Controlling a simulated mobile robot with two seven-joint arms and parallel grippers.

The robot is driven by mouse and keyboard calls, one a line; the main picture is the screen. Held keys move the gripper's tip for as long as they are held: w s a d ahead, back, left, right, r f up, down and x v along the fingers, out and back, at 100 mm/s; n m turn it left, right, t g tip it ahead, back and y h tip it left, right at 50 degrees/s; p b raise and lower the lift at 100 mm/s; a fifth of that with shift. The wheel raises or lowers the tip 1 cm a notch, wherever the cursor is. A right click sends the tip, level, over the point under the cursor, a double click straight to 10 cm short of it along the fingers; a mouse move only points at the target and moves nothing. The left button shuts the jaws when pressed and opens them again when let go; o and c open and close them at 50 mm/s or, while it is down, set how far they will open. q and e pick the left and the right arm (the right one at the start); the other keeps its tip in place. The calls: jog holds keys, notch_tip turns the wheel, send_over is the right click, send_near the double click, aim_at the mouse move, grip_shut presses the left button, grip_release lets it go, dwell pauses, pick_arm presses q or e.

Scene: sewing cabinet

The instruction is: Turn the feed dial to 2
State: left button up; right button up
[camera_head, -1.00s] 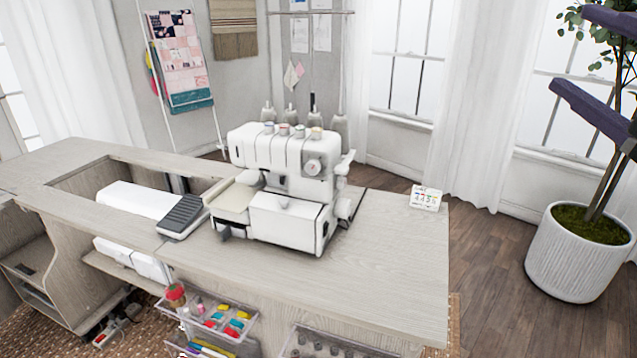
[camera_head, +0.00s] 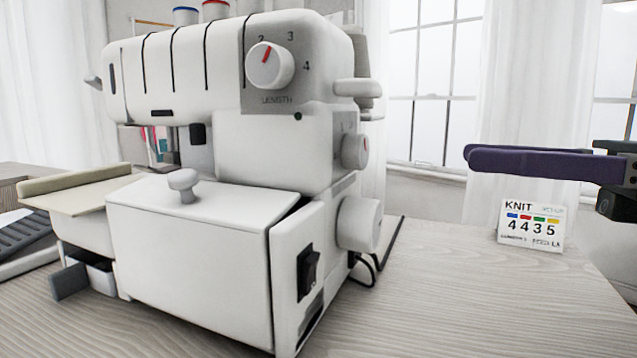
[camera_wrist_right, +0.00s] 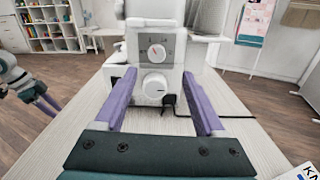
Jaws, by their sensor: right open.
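The white sewing machine (camera_head: 200,230) stands on the table. Its front dial (camera_head: 270,66) is labelled LENGTH, and its red line points up, just right of the 2. A second, smaller dial (camera_head: 355,151) is on the right side. In the right wrist view this side dial (camera_wrist_right: 157,53) has a red pointer tilted up-left; its numbers are too small to read. My right gripper (camera_head: 472,156) is right of the machine, pointing at it, apart from both dials. In its wrist view its fingers (camera_wrist_right: 160,76) are spread and empty. My left gripper (camera_wrist_right: 42,100) shows at the left edge there, its jaws unclear.
A round handwheel (camera_head: 358,224) sticks out below the side dial, with a black switch (camera_head: 308,270) near it. A KNIT settings card (camera_head: 531,224) stands on the table (camera_head: 450,300) below my right gripper. Bare tabletop lies between card and machine.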

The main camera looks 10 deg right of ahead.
aim_at(366, 150)
jog(key=x, duration=0.9)
jog(key=shift+s+a, duration=0.1)
jog(key=shift+a, duration=0.3)
grip_shut()
